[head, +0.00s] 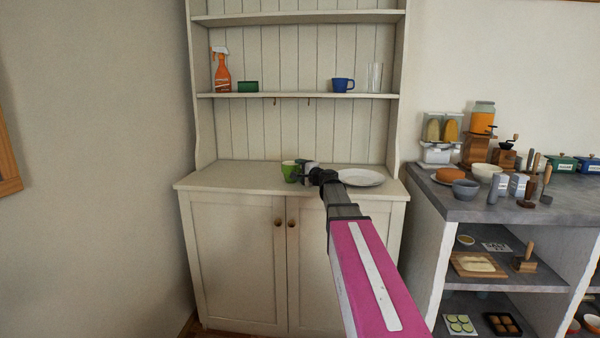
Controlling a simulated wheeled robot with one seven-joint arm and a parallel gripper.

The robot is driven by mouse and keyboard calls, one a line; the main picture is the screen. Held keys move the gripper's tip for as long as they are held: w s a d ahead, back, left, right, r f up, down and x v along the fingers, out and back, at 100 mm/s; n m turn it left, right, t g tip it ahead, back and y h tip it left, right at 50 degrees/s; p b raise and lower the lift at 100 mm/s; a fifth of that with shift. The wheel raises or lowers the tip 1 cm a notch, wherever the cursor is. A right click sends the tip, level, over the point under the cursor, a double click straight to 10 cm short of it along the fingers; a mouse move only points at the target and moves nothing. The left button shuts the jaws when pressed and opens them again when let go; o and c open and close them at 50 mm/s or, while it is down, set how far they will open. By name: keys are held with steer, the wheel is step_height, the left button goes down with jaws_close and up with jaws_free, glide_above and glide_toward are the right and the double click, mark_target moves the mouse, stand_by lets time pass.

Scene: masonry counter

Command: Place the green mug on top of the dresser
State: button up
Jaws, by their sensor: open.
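The green mug (290,171) stands upright on the top of the cream dresser (235,178), left of the middle. My gripper (304,172) is at the dresser top just right of the mug, at the end of my extended arm. Its jaws are open, small and dark in this view. I cannot tell whether they touch the mug. The mug's right side is partly hidden by the gripper.
A white plate (361,177) lies right of my gripper on the dresser top. The shelf above holds an orange spray bottle (222,73), a green container (248,86), a blue mug (342,84) and a glass (375,77). A crowded masonry counter (470,208) stands right.

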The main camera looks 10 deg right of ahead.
steer(key=v, duration=1.2)
steer(key=shift+a, duration=0.1)
